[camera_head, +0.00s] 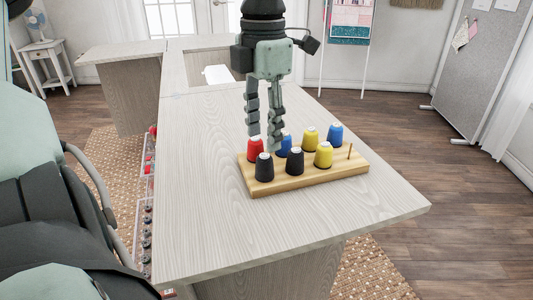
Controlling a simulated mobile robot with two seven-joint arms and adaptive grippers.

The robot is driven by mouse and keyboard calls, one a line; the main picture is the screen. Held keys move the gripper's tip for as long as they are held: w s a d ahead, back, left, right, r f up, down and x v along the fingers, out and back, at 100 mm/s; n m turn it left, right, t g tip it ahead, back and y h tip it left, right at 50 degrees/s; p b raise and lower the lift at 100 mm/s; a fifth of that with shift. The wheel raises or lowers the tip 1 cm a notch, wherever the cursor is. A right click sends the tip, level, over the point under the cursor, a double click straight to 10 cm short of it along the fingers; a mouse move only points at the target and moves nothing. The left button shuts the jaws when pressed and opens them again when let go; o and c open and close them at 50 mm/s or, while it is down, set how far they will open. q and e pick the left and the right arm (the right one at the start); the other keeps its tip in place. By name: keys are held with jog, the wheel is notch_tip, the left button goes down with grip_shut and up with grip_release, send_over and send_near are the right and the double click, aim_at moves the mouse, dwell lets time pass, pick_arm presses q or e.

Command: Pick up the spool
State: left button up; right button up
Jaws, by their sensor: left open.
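My left gripper (264,141) points straight down over the left part of a wooden spool rack (318,176), its two fingers apart and nothing seen between them. The left fingertip is just above the red spool (255,150); the right one hangs between the red spool and the back-left blue spool (286,145). I cannot tell whether either fingertip touches a spool. Also standing on the rack are two black spools (264,168) (294,162), two yellow spools (311,138) (323,156) and a blue spool (335,134). My right gripper is not in view.
The rack stands on a pale wood worktop (205,195), which is clear to the left and in front. A bare peg (349,151) is at the rack's right end. A small white table (48,62) with a fan is far left.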

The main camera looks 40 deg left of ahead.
aim_at(264, 159)
pick_arm(q)
jog(key=f, duration=0.7)
jog(key=shift+w+a+f, duration=0.15)
jog(key=shift+w+f, duration=0.05)
jog(key=shift+f, duration=0.15)
jog(key=c, duration=0.6)
